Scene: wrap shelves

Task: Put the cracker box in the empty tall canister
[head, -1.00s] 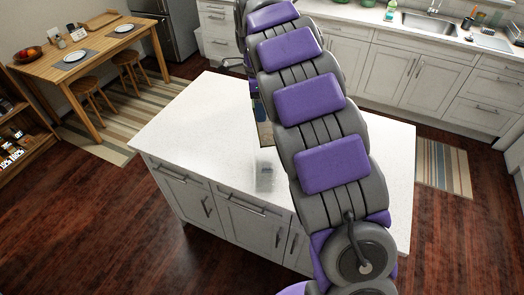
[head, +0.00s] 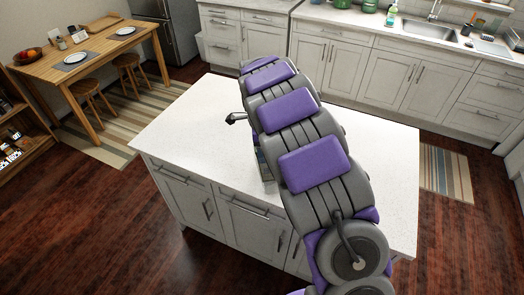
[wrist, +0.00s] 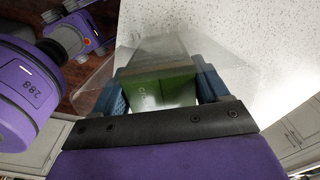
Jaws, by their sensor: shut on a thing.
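In the wrist view, my gripper (wrist: 164,95) is shut on the green cracker box (wrist: 164,88), with one blue finger at each side of it. Part of its lettering shows. The clear walls of the tall canister (wrist: 225,66) show beyond and to both sides of the box and fingers. The box is lined up with the canister, but I cannot tell how deep it sits. In the head view, my arm hides the gripper and most of the box and canister. Only a small strip of them shows beside the arm, too small to tell apart.
The white island counter (head: 190,125) is bare to the left of my arm. A wooden dining table (head: 90,50) with plates and stools stands at the back left. Kitchen cabinets and a sink (head: 425,32) line the back right.

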